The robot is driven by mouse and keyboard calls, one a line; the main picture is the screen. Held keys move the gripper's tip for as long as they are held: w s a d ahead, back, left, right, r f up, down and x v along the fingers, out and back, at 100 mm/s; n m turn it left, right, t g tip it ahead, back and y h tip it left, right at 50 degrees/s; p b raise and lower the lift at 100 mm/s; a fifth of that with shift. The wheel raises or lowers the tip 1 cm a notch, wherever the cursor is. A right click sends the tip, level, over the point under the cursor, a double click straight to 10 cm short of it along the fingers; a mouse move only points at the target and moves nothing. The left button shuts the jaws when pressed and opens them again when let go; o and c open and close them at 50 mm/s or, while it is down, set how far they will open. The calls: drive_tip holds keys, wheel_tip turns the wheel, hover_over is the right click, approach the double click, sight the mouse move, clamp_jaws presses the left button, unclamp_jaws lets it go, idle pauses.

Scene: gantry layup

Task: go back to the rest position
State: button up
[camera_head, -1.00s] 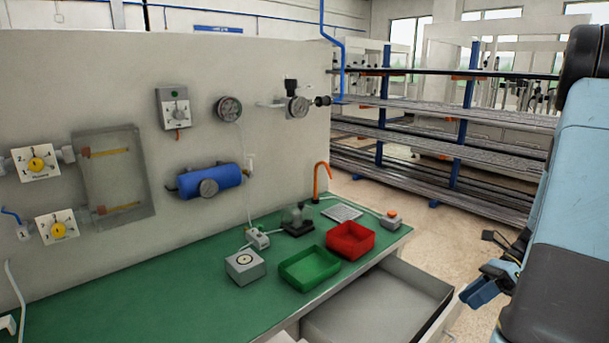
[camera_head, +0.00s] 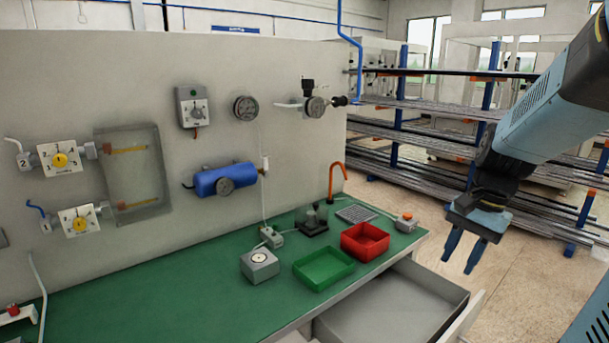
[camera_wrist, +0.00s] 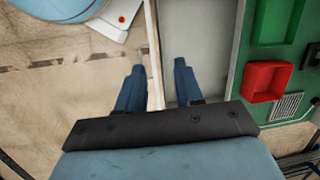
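My gripper (camera_head: 463,258) hangs from the blue arm at the right of the head view, fingers pointing down. It is to the right of the green bench top (camera_head: 140,290) and the pulled-out drawer (camera_head: 395,310). In the wrist view my gripper (camera_wrist: 158,72) has its two blue fingers apart with nothing between them. The wrist view looks down on the drawer (camera_wrist: 200,30), which shows no contents in its visible part, and its front edge lies beneath the gap between the fingers.
On the bench are a red bin (camera_head: 366,240), a green bin (camera_head: 323,267) and a small grey box (camera_head: 260,265). A wall panel (camera_head: 290,160) carries gauges and a blue cylinder (camera_head: 225,180). Racks of bars (camera_head: 430,145) stand behind. Bare floor (camera_head: 450,205) lies right of the bench.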

drive_tip(key=s+a+r+n+t+h, duration=0.2)
drive_tip(key=s+a+r+n+t, duration=0.4)
drive_tip(key=r+n, duration=0.2)
drive_tip(key=shift+s+r+n+h, duration=0.2)
drive_tip(key=shift+n+h, duration=0.1)
drive_tip(key=shift+n, duration=0.3)
drive_tip(key=shift+a, duration=0.15)
idle(1.1)
